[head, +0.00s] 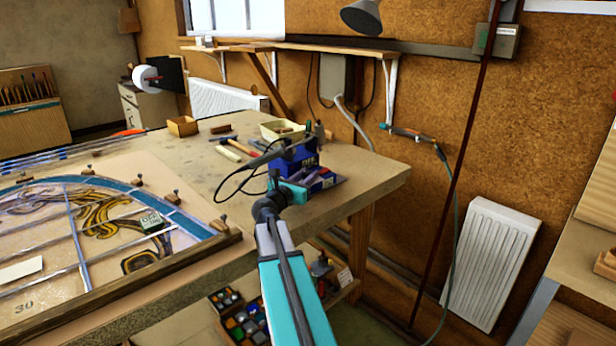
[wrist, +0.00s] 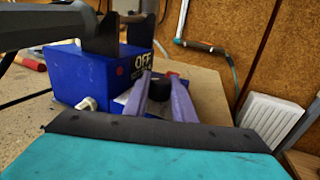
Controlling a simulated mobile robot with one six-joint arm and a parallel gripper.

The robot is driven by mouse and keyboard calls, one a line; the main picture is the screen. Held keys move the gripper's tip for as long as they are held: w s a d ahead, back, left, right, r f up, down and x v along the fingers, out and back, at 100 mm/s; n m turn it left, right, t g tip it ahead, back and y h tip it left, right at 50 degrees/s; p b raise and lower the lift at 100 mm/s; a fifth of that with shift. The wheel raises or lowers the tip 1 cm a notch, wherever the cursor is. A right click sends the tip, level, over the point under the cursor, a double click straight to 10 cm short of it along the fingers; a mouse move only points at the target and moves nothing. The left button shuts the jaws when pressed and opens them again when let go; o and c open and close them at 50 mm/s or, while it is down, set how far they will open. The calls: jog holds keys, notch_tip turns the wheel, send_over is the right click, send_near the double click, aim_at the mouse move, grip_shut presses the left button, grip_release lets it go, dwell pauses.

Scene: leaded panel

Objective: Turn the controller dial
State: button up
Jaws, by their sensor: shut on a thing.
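The controller (head: 284,150) is a blue box near the back right of the workbench, with a black piece on top. In the wrist view the blue controller (wrist: 82,76) shows white "OFF" lettering and a red dot on its faces. The black controller dial (wrist: 158,88) stands at its near right side. My gripper (wrist: 160,98) has its two purple-grey fingers on either side of the dial, shut on it. In the head view my gripper (head: 318,181) is at the controller's front, and the dial cannot be made out there.
A leaded panel (head: 85,230) lies on the bench at left, held by several wooden blocks. A hammer (head: 240,146) and a cream tray (head: 270,131) lie behind the controller. A black cable (head: 228,186) loops left of it. The bench's right corner (head: 385,175) is clear.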

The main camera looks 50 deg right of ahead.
jog(key=o, duration=0.8)
jog(key=shift+r, duration=0.1)
jog(key=shift+a, duration=0.1)
jog(key=shift+b+v, duration=0.65)
jog(key=shift+v, duration=6.15)
jog(key=shift+s, duration=0.15)
